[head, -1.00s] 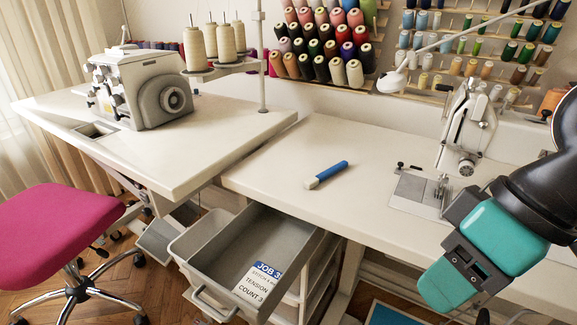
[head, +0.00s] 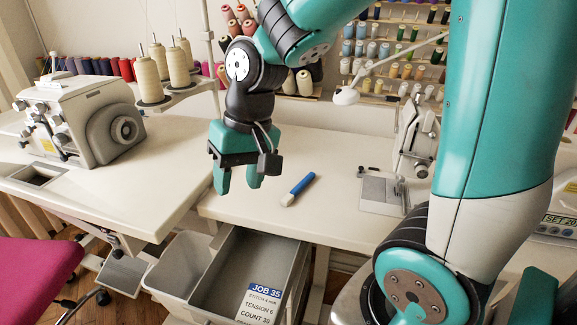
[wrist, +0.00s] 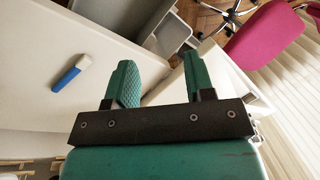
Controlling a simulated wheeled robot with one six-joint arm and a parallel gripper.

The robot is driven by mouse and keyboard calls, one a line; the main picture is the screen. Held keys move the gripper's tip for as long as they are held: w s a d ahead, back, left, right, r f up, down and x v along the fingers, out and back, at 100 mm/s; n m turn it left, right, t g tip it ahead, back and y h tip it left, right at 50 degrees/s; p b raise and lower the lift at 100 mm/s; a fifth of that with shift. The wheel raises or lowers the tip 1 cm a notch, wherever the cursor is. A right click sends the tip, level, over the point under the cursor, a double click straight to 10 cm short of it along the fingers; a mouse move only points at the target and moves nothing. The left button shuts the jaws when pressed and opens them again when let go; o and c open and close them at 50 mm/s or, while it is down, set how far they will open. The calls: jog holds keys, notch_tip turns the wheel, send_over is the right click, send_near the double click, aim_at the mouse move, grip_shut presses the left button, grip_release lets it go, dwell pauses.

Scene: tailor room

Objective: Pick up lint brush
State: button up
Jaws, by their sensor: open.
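The lint brush (head: 299,189), with a blue handle and a pale head, lies on the white sewing table (head: 335,225) left of the sewing machine's base plate. It also shows in the wrist view (wrist: 71,75), at the left. My gripper (head: 238,190) has green fingers pointing down. It appears above the table's left end, to the left of the brush in the head view. The fingers are apart with nothing between them, also in the wrist view (wrist: 157,75). The brush is fully visible and apart from the gripper.
An open grey drawer (head: 225,290) with a job card (head: 260,303) juts out below the table. A sewing machine (head: 415,140) stands right of the brush. A serger (head: 85,120) and thread cones (head: 165,70) are on the left table. A pink chair (head: 40,255) stands at lower left.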

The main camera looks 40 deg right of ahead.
jog(key=w+d+r+m+h+p, duration=0.1)
jog(key=w+d+r+m+p, duration=0.1)
jog(key=w+d+m+p, duration=0.3)
jog(key=w+d+r+m+p, duration=0.1)
jog(key=d+r+m, duration=0.1)
jog(key=d, duration=0.5)
jog(key=m+g+h+p, duration=0.1)
jog(key=m+h+p, duration=0.15)
jog(key=m, duration=0.45)
send_over(305, 179)
notch_tip(305, 179, down, 4)
jog(key=shift+y, duration=0.45)
notch_tip(305, 179, down, 10)
jog(key=shift+r+p, duration=0.2)
jog(key=shift+p, duration=0.45)
jog(key=shift+a+f+p, duration=0.1)
jog(key=shift+f+p, duration=0.35)
jog(key=shift+f, duration=2.5)
grip_shut()
